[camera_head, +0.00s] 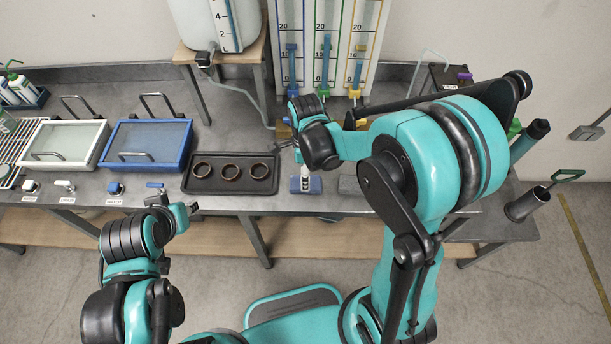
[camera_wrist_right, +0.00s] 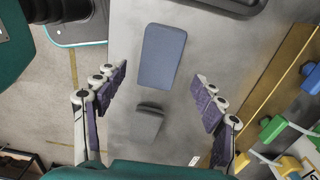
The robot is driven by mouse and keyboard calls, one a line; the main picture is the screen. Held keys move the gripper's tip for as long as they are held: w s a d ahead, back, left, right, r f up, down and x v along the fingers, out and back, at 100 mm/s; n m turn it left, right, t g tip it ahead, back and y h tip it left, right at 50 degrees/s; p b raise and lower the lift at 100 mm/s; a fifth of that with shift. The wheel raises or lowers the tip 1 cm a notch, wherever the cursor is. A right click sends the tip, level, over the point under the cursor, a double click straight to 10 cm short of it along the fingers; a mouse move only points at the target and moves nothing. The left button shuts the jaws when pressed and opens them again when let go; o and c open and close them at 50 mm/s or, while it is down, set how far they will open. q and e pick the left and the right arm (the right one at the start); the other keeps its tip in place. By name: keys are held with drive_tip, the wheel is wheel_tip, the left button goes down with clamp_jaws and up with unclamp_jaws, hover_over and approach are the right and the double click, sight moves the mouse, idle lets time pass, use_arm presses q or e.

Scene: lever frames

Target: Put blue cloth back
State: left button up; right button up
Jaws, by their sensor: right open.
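The blue cloth (camera_wrist_right: 162,57) lies flat on the grey bench top in the right wrist view, a folded-looking rectangle. It also shows in the head view (camera_head: 314,186), partly covered by a pale part that seems to be a finger of mine. My right gripper (camera_wrist_right: 161,78) is open and empty, with its fingers apart on either side of the cloth's near end. I cannot tell its height above the cloth. A dark grey block (camera_wrist_right: 148,122) lies near the cloth, between the finger bases in the picture. My left gripper (camera_head: 174,203) is at the bench's front edge, its jaws unclear.
A black tray with three rings (camera_head: 230,187) lies left of the cloth. A blue-framed box (camera_head: 147,143) and a white-framed box (camera_head: 66,143) stand further left. Colored levers (camera_head: 325,65) on a scaled panel rise behind. A dark cup (camera_head: 524,206) stands at right.

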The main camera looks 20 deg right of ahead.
drive_tip(key=s+d+r+n+t, duration=0.2)
drive_tip(key=s+r+n, duration=0.3)
drive_tip(key=n, duration=0.5)
drive_tip(key=s+d+r+n+t+p, duration=0.1)
drive_tip(key=s+r+n+t, duration=0.4)
drive_tip(key=r+n, duration=0.5)
drive_tip(key=shift+s+d+r+n, duration=0.15)
drive_tip(key=shift+d+r+n, duration=0.15)
drive_tip(key=shift+d+n, duration=0.45)
drive_tip(key=shift+d, duration=0.1)
wheel_tip(320, 180, down, 8)
drive_tip(key=b, duration=0.8)
drive_tip(key=shift+f, duration=0.25)
